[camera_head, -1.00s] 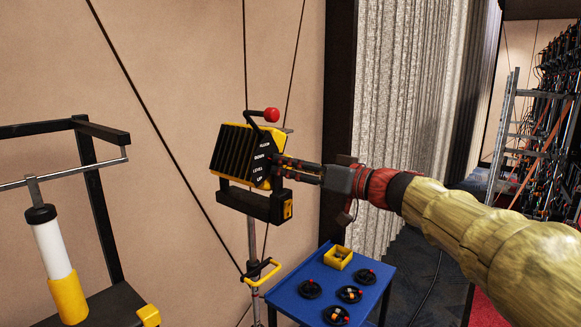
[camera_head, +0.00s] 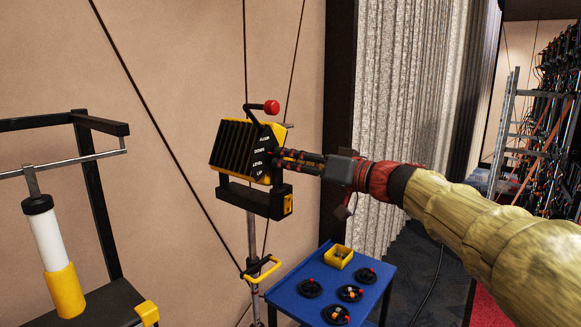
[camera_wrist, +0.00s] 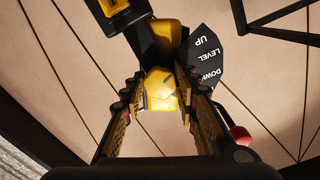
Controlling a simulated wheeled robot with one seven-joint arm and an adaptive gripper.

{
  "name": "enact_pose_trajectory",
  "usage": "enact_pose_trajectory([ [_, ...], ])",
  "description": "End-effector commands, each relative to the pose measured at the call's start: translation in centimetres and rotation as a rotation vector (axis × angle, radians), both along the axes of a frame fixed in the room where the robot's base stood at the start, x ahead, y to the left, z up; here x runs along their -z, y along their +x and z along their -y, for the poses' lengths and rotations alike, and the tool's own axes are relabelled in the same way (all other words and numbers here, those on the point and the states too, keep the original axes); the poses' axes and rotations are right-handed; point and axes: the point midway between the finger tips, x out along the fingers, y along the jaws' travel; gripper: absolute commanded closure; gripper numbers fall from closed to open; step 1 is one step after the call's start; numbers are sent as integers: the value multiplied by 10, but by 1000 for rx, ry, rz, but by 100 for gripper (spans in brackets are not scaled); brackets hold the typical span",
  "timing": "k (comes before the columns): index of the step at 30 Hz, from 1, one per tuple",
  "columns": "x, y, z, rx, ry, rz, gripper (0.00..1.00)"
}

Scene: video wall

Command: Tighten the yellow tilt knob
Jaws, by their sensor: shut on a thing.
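A black ribbed lamp head (camera_head: 233,147) with yellow edges hangs on a stand pole in front of the wall. Its side carries a black plate (camera_head: 264,154) lettered with DOWN, LEVEL and UP. My gripper (camera_head: 284,157) reaches in from the right and its tips are at this plate. In the wrist view, a yellow knob (camera_wrist: 160,88) sits between the two fingers of my gripper (camera_wrist: 159,112), which are shut on it. The lettered plate shows beside it in the wrist view (camera_wrist: 206,56). In the head view, the fingers hide the knob.
A lever with a red ball (camera_head: 271,107) rises above the lamp head and shows close beside the right finger in the wrist view (camera_wrist: 240,135). A black yoke (camera_head: 250,198) hangs below. A blue table (camera_head: 290,305) with small parts stands underneath. Thin cables cross the wall.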

Motion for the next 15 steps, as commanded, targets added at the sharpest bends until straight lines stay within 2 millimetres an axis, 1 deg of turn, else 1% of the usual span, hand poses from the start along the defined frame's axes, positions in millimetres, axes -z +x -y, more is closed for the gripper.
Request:
enact_pose_trajectory([
  [5, 3, 0, 0, 0, 92, -117, 95],
  [15, 1, -1, -1, 1, 292, -372, 95],
])
